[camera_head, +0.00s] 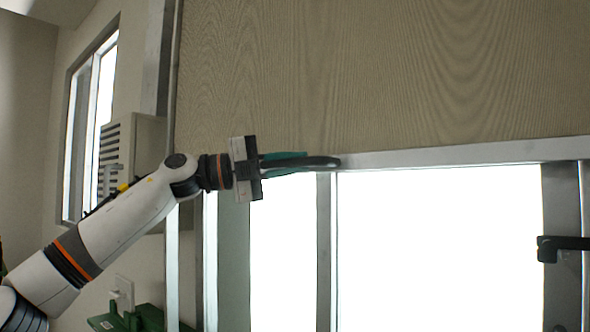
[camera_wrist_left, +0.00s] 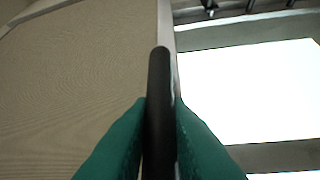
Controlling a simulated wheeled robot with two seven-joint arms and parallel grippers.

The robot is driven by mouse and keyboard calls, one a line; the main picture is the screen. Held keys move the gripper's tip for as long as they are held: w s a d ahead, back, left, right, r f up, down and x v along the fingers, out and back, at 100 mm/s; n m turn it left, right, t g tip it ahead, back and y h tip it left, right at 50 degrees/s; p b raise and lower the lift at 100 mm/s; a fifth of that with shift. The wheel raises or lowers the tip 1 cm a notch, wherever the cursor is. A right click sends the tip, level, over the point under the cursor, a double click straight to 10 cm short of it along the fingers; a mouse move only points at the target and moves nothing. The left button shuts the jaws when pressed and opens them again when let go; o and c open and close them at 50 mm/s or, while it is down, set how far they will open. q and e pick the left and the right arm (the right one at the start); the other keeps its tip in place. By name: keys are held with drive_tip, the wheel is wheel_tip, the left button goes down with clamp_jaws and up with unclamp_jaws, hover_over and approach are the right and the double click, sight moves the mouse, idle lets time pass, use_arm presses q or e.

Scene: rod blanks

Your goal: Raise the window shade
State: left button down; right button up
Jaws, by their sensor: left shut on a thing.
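The window shade (camera_head: 400,75) is a wood-grain panel that covers the upper part of the window, with a pale metal bar (camera_head: 460,154) along its bottom edge. A dark handle (camera_head: 322,162) sits at this bar. My left gripper (camera_head: 300,162) comes in from the left, its green fingers shut on the handle. In the left wrist view the handle (camera_wrist_left: 160,95) stands between the two green fingers, and the shade (camera_wrist_left: 85,75) fills the left side. Below the bar the bright window pane (camera_head: 440,245) is uncovered. My right gripper is not in view.
A dark latch or handle (camera_head: 562,246) juts from the window frame at the right. A grey vented box (camera_head: 128,150) and a second narrow window (camera_head: 90,125) are on the left. A green object (camera_head: 135,318) is at the lower left.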

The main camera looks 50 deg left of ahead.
use_arm(q)
drive_tip(key=shift+r, duration=0.3)
drive_tip(key=c, duration=1.4)
unclamp_jaws()
drive_tip(key=shift+o, duration=0.2)
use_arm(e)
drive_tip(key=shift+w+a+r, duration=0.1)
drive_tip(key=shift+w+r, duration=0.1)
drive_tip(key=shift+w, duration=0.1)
use_arm(q)
drive_tip(key=shift+f, duration=0.1)
